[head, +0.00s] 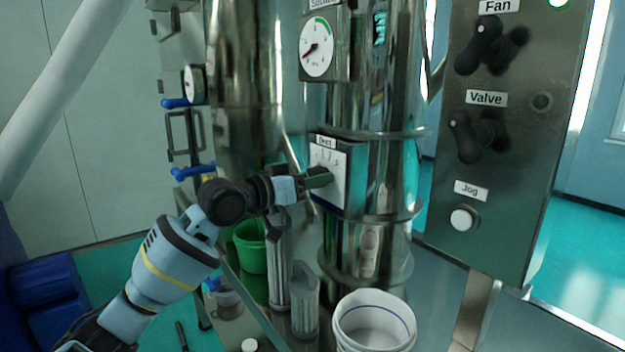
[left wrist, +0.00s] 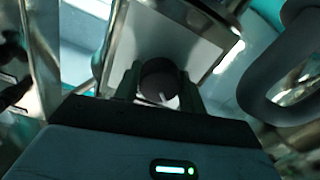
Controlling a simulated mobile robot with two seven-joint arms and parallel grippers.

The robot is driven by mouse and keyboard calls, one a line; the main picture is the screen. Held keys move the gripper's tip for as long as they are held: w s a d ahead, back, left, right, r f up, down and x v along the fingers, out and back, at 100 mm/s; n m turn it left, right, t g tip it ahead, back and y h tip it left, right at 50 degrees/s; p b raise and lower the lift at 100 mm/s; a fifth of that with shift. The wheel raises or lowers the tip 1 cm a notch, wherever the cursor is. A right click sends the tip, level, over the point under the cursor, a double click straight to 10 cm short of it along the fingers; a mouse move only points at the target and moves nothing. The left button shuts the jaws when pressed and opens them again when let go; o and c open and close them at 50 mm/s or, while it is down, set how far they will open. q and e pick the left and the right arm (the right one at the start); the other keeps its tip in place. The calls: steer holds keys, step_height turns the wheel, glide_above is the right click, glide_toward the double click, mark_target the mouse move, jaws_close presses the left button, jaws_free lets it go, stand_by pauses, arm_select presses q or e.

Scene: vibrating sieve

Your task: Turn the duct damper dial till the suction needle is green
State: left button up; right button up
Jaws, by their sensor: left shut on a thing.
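The duct damper box (head: 335,190), labelled "Duct", sits on the shiny steel duct in the middle of the head view. Its white dial plate also shows in the left wrist view (left wrist: 165,38). My left gripper (head: 325,178) is at the plate. In the left wrist view, my left gripper (left wrist: 160,88) has a finger on each side of the dark round dial knob (left wrist: 158,80), shut on it; the knob carries a white pointer mark. The suction gauge (head: 317,48) is above the box; its red needle points to the lower left, away from the green arc at the upper right. My right gripper is not in view.
A steel panel (head: 505,150) with Fan and Valve knobs and a Jog button stands at the right. A white bucket (head: 374,322), grey containers (head: 304,300) and a green bucket (head: 250,248) stand below the box. Blue-handled levers (head: 192,172) are at the left.

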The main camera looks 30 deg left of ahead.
arm_select(q)
steer(key=shift+m, duration=2.9)
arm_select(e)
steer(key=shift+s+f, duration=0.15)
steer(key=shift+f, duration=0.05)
arm_select(q)
steer(key=o, duration=1)
steer(key=shift+a, duration=0.1)
steer(key=shift+v, duration=3.9)
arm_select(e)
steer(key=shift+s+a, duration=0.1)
